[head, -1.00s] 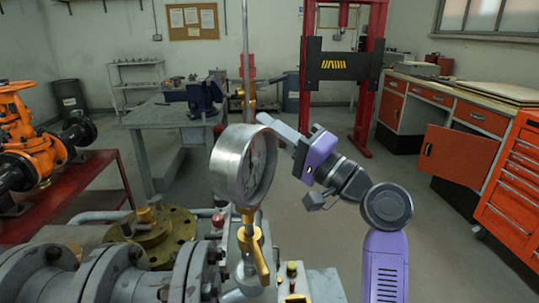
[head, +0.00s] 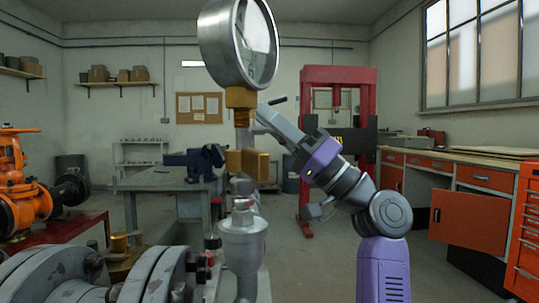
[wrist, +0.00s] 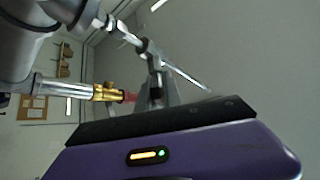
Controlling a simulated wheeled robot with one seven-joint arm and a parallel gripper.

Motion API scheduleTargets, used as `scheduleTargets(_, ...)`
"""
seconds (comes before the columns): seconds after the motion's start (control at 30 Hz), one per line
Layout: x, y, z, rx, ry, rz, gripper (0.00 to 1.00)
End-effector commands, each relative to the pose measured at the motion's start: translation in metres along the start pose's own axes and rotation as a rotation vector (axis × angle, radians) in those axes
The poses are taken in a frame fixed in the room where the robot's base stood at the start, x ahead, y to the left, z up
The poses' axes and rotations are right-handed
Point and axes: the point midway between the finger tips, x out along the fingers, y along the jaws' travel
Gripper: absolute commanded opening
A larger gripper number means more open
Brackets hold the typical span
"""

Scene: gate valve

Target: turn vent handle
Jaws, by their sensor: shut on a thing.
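My gripper (head: 268,116), on a purple wrist, reaches up and left behind the pressure gauge stem in the head view. In the wrist view, its grey fingers (wrist: 156,82) are shut on a thin metal bar, which I take as the vent handle (wrist: 186,73). The bar runs slantwise across the fingertips. In the head view, a short dark bar end (head: 277,101) shows at the fingertips; the gauge and its stem hide the rest. How far the handle is turned cannot be told.
The round gauge (head: 223,45) and brass fitting (head: 262,165) stand close in front of my gripper. Grey flanged piping (head: 85,280) fills the lower left. An orange valve (head: 25,190) is at left. Orange cabinets (head: 465,220) line the right; floor between is clear.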

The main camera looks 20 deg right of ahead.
Motion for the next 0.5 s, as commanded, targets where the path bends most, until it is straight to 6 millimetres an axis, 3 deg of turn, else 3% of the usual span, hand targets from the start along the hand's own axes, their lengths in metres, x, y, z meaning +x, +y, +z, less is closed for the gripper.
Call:
scheduleTargets(0.03, -0.007, 0.0042, 0.0053, -0.02, 0.001, -0.021, 0.0)
scheduleTargets(0.5, -0.0043, -0.003, 0.0027, -0.194, 0.001, -0.196, 0.0)
